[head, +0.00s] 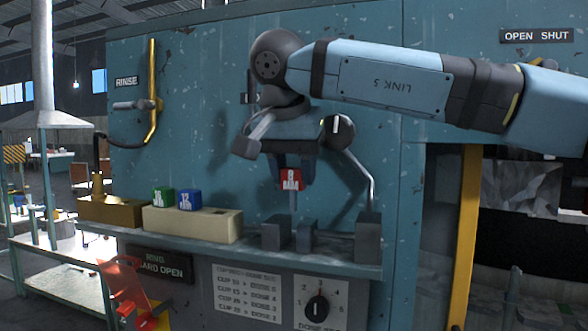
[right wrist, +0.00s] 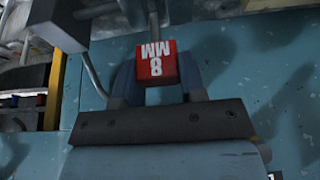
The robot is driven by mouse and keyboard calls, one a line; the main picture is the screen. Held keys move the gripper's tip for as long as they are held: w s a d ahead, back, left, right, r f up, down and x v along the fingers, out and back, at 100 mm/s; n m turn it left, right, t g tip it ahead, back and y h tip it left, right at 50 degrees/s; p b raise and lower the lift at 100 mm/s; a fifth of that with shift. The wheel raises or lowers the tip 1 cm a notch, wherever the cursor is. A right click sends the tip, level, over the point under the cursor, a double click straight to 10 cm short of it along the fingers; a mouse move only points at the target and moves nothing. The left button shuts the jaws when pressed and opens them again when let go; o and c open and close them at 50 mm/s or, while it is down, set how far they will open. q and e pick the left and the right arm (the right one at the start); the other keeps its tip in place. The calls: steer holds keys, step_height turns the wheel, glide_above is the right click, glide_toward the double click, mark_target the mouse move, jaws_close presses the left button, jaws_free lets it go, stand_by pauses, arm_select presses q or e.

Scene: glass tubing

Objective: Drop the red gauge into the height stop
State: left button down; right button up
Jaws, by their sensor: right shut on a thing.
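The red gauge (head: 290,180), marked 8 MM, is held between the fingers of my right gripper (head: 292,168). Its grey stem points down above dark grey blocks (head: 275,233) on the shelf, which look like the height stop. The stem's lower end is near the gap between two of these blocks; I cannot tell whether it has entered. In the right wrist view the red gauge (right wrist: 156,62) sits between the fingers of the right gripper (right wrist: 158,78), its stem running toward the picture's top. My left gripper is not in view.
A cream rack (head: 215,226) to the left holds a green gauge (head: 163,197) and a blue gauge (head: 189,200). A brass block (head: 110,211) stands farther left. A bent metal rod (head: 365,175) rises from a grey block (head: 368,238) right of the gauge. The blue panel stands close behind.

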mark_target(293, 190)
steer(key=shift+r+p, duration=0.1)
steer(key=shift+p, duration=0.25)
steer(key=shift+f+b, duration=1.15)
steer(key=shift+f, duration=1.3)
steer(key=o, duration=1)
steer(key=shift+r, duration=0.1)
steer(key=b+v, duration=0.1)
steer(key=v, duration=1.2)
steer(key=shift+s+r+b, duration=0.25)
steer(key=shift+r+b, duration=0.1)
steer(key=shift+b, duration=0.05)
steer(key=shift+f, duration=0.1)
